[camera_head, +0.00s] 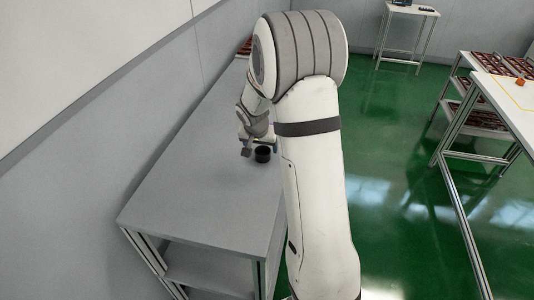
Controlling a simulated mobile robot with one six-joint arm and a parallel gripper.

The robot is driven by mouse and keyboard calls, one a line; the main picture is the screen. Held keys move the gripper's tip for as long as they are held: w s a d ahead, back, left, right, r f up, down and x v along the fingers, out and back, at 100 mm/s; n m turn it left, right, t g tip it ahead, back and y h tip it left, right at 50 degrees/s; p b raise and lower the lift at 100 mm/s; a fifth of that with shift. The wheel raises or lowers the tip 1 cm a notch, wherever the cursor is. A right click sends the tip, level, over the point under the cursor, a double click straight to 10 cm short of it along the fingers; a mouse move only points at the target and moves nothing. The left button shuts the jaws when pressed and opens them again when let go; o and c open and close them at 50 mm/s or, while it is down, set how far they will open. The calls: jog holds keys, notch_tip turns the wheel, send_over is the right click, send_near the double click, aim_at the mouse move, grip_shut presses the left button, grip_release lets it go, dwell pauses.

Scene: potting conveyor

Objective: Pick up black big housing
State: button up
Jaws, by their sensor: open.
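A small black round housing (262,155) stands on the grey table (190,205), near its right side and partly beside my arm. My gripper (255,150) is small in the picture, pointing down at the housing from the far left of it. It is open. One finger shows to the left of the housing; the other is hard to make out. Whether the fingers touch the housing cannot be told from this view.
A wall borders the table on the left. The near part of the table is bare. At right, a white table (505,95) carries an orange item (520,81), with a rack of trays (480,115) behind it. A small stand (405,35) is at the back. Green floor lies between.

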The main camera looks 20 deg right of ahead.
aim_at(263, 151)
jog(key=shift+p+x, duration=0.55)
jog(key=shift+x, duration=1.75)
jog(key=shift+d, duration=0.1)
jog(key=shift+c, duration=0.2)
jog(key=c, duration=1)
jog(key=shift+r, duration=0.1)
